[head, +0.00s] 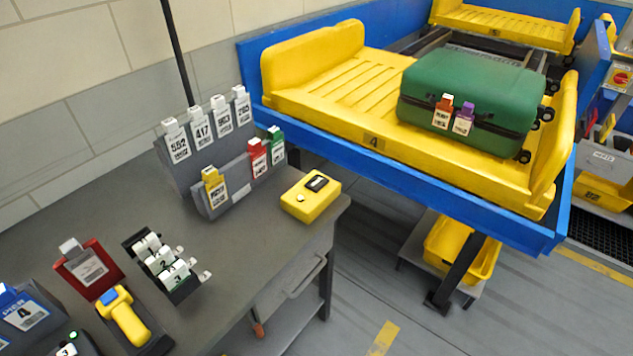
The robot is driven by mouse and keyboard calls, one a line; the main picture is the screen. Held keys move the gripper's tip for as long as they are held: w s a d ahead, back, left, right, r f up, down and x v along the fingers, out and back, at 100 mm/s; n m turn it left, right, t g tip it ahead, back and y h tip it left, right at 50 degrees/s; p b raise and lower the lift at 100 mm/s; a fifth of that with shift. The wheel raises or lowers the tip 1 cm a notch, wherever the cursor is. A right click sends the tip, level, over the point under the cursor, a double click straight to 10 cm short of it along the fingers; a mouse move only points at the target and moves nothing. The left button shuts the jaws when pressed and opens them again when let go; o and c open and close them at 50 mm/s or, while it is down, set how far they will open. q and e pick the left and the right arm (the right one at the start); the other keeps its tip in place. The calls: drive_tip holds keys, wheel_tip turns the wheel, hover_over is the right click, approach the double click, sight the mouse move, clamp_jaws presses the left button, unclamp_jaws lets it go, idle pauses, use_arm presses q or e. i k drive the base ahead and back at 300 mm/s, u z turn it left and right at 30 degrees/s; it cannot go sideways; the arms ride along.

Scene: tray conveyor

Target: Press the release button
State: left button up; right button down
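A yellow box (311,196) sits near the right end of the grey desk (232,262). It has a small round white button (300,198) and a black part (317,183) on its top; I cannot read any label that names it the release button. A green suitcase (465,88) lies on a yellow conveyor tray (335,95) marked 4, with an orange tag (443,110) and a purple tag (464,119) on its side. Neither of my grippers is in view.
A numbered roll holder (162,265), red card holder (88,268) and yellow scanner (127,318) are on the left. The blue conveyor frame (440,208) runs beyond the desk's right end.

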sight(318, 182)
drive_tip(key=k, duration=0.5)
drive_tip(key=z, duration=1.25)
drive_tip(key=i, duration=1)
drive_tip(key=u, duration=2.85)
